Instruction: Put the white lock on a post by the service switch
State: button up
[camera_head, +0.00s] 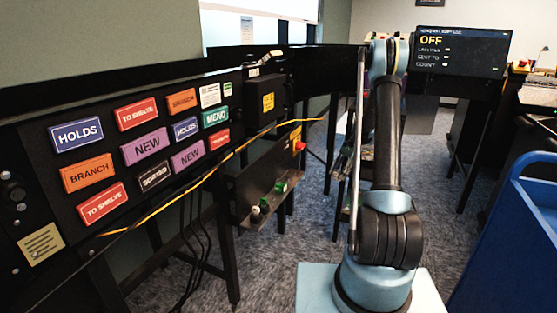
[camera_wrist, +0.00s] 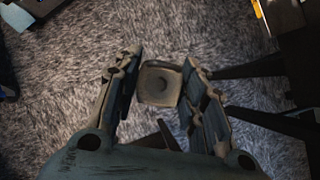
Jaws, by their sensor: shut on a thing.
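My gripper (camera_wrist: 162,72) is shut on a pale, squarish block with a round dark mark, which looks like the white lock (camera_wrist: 158,86), in the wrist view. The lock sits between the two fingertips, above carpet. In the head view my gripper (camera_head: 345,163) is partly hidden behind my arm, and the lock cannot be made out. A red knob on a yellow plate, perhaps the service switch (camera_head: 300,146), is on the dark panel left of my gripper. Below it a ledge (camera_head: 246,222) carries small green and pale pieces; I cannot tell which are posts.
A black rail with coloured label plates (camera_head: 144,145) runs along the left. A yellow cable (camera_head: 205,176) and black cables hang by it. A screen reading OFF (camera_head: 458,52) stands at the back right. A blue bin (camera_head: 515,235) is at the right. Dark legs stand beside my gripper.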

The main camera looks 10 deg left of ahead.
jog(key=shift+w+a, duration=0.1)
jog(key=shift+w, duration=0.2)
jog(key=shift+a+r, duration=0.1)
jog(key=shift+a, duration=0.25)
jog(key=s+a+r+m+t, duration=0.2)
jog(key=a+m, duration=0.2)
jog(key=a, duration=0.3)
jog(key=s+a+r+m+t, duration=0.2)
jog(key=a+r+m, duration=0.1)
jog(key=a, duration=0.5)
jog(key=s+a+r+m+t+y, duration=0.1)
jog(key=s+a+r+m+t, duration=0.1)
jog(key=a, duration=0.6)
jog(key=shift+s+a+r+m, duration=0.1)
jog(key=shift+s+r+m, duration=0.15)
jog(key=shift+m, duration=0.4)
jog(key=shift+s+r+m, duration=0.1)
jog(key=shift+r+m, duration=0.25)
jog(key=shift+m, duration=0.3)
jog(key=shift+f, duration=2.05)
